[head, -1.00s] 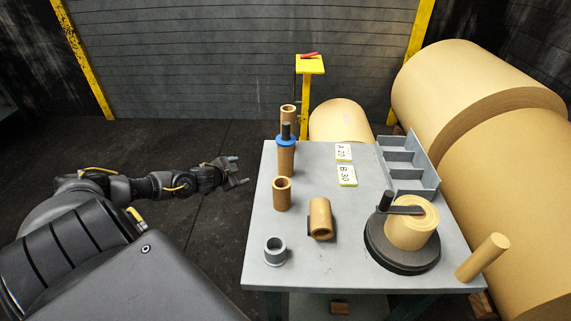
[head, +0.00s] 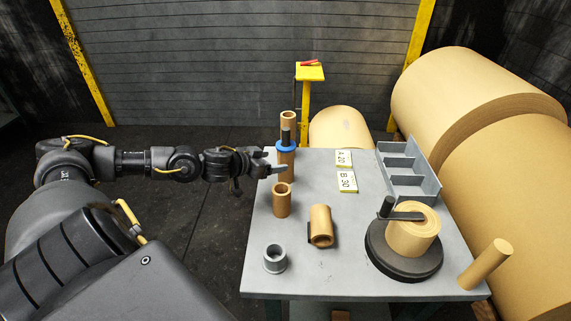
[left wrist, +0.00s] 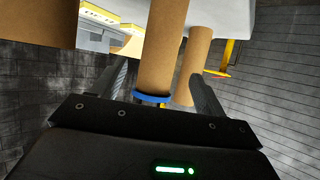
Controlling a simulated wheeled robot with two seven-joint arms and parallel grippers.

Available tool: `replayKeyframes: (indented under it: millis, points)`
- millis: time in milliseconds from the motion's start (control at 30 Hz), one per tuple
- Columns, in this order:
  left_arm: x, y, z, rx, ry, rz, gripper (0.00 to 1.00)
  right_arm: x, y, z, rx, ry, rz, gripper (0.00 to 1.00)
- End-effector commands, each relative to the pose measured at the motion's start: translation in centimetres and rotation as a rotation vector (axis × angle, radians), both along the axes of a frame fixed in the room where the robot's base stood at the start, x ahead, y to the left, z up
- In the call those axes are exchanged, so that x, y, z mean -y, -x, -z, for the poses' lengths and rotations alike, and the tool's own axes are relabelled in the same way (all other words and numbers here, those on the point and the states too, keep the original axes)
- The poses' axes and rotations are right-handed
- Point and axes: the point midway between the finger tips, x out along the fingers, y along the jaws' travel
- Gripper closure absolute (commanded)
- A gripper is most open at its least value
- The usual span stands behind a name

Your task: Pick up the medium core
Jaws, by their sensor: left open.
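Several brown cardboard cores stand along the table's left side; I cannot tell for certain which is the medium one. A core with a blue ring and a black top (head: 286,163) stands upright; in the left wrist view this core (left wrist: 164,50) shows between my fingers. A core stands behind it (head: 288,118), and a shorter one stands in front (head: 282,202). Another core (head: 321,226) lies on its side. My left gripper (head: 275,160) is open at the ringed core, with its fingers on either side; contact cannot be made out. My right gripper is not in view.
The grey table (head: 350,275) also holds a grey ring (head: 275,259), two label cards (head: 345,170), a grey divided tray (head: 402,170) and a roll on a dark round base (head: 410,235). A slanted core (head: 485,264) stands at the right corner. Big paper rolls (head: 480,85) lie beyond.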

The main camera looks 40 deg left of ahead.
Motion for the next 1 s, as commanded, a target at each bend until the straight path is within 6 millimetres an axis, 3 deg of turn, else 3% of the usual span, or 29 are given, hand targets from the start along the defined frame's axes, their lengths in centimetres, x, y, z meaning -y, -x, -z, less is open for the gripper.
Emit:
replayKeyframes:
  millis: [133,367,700,1000]
  points:
    - [0.2,-1.4,0.5,0.002,0.002,0.0,0.27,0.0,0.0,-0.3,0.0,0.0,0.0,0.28]
    - [0.3,-1.8,0.9,-0.001,-0.001,0.001,0.27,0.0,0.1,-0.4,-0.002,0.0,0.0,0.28]
    - [0.9,-5.7,3.0,0.001,0.001,0.001,0.27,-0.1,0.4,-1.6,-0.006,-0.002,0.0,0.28]
    - [0.9,-6.1,3.5,-0.001,-0.001,0.002,0.27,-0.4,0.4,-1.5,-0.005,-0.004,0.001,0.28]
